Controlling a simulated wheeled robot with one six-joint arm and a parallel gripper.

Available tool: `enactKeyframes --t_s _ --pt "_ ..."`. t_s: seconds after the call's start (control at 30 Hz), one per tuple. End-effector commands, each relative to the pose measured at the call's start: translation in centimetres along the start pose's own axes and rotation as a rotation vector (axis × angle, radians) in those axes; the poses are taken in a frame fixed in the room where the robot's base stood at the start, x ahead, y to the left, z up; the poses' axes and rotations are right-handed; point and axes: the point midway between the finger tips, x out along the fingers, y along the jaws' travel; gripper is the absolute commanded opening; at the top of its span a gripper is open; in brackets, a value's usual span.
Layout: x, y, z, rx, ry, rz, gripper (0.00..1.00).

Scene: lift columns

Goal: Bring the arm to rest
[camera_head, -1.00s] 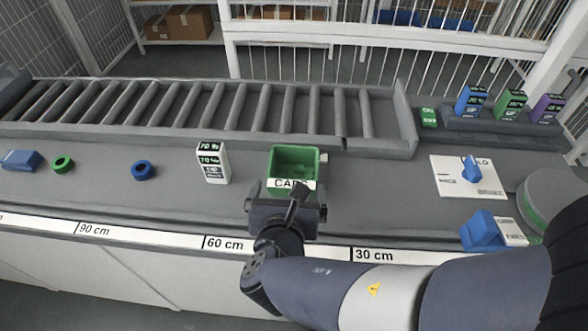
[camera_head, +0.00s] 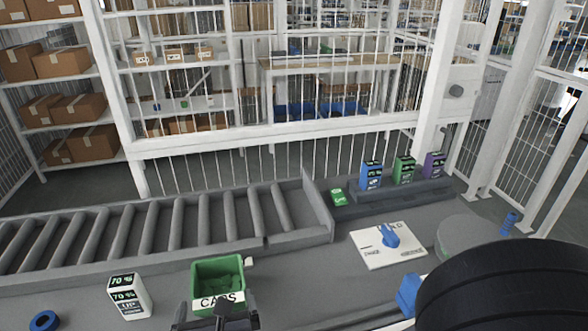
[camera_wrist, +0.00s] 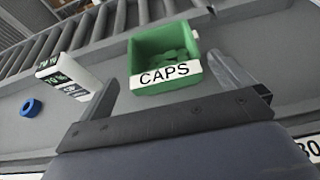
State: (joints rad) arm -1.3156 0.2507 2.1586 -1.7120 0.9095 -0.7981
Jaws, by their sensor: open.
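My gripper (camera_wrist: 168,88) is open in the wrist view, its two fingers spread with nothing between them. A green bin labelled CAPS (camera_wrist: 145,48) with green caps inside stands on the bench just beyond the fingers. In the head view my gripper (camera_head: 218,318) shows only in part at the bottom edge, in front of the CAPS bin (camera_head: 218,268). A dark rounded part of my arm fills the lower right of the head view.
A white box (camera_head: 129,297) and a blue ring (camera_head: 44,321) lie left of the bin. A roller conveyor (camera_head: 150,235) runs behind.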

Motion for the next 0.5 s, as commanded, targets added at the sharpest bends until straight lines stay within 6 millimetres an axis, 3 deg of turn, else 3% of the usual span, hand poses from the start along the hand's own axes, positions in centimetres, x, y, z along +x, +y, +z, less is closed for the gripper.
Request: enactKeyframes --t_s 0.5 --pt "9.1 -0.1 -0.6 0.000 0.002 -0.002 1.00"
